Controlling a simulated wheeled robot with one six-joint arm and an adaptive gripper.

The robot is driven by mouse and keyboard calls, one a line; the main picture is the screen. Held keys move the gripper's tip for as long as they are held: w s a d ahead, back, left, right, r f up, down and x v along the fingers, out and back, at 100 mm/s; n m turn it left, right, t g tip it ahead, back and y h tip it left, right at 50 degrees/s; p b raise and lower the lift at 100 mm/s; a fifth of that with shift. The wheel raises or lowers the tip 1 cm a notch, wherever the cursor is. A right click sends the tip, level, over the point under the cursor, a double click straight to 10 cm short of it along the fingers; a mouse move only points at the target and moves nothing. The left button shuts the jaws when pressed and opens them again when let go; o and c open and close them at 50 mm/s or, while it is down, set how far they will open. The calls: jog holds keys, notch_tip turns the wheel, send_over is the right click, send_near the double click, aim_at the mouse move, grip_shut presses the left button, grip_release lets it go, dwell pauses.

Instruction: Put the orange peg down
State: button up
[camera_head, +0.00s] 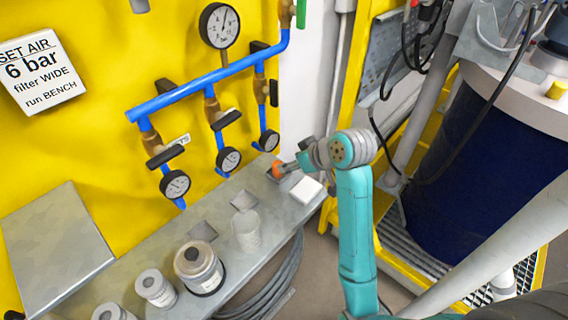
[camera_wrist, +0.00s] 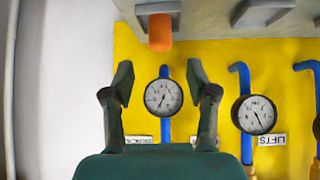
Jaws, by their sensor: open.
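The orange peg (camera_head: 277,170) is at the far end of the grey shelf (camera_head: 225,262), below the blue pipes. In the wrist view the orange peg (camera_wrist: 160,32) sticks out of a grey square holder (camera_wrist: 146,10) at the top of the picture. My gripper (camera_wrist: 160,72) is open and empty between its fingers there, with the peg beyond the fingertips and apart from them. In the head view my gripper (camera_head: 289,167) is right beside the peg, and its fingers are too small to make out clearly.
A white block (camera_head: 307,190) lies close to my gripper. Gauges, such as the nearest one (camera_head: 269,140), and a blue pipe (camera_head: 210,82) stand just behind. Two grey square plates (camera_head: 244,200) (camera_head: 204,230), a clear cup (camera_head: 246,232) and several jars occupy the shelf.

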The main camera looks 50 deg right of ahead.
jog(key=v, duration=0.3)
jog(key=shift+s+r, duration=0.25)
dwell(0.4)
